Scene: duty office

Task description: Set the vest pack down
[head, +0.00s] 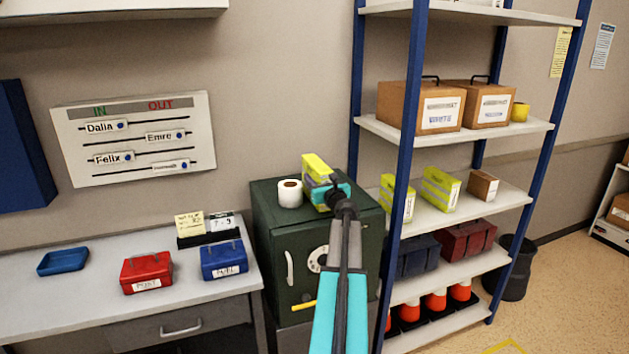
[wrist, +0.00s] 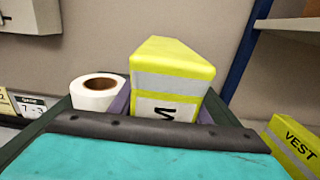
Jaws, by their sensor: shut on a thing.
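A yellow vest pack (head: 316,167) with a grey band is at the top of the dark green safe (head: 283,224). My gripper (head: 325,191) is shut on it. In the wrist view the vest pack (wrist: 172,75) stands upright between my fingers, its label partly hidden by the gripper body. My gripper and arm hide its lower end, so I cannot tell whether it touches the safe top. A white paper roll (head: 290,193) stands on the safe just left of the pack; it also shows in the wrist view (wrist: 98,92).
The blue-post shelf (head: 460,211) close on the right holds two more yellow vest packs (head: 441,189), a small box (head: 483,185), cartons and cones. The desk (head: 80,310) on the left bears a red box (head: 147,272), a blue box (head: 224,260) and a blue tray (head: 63,261).

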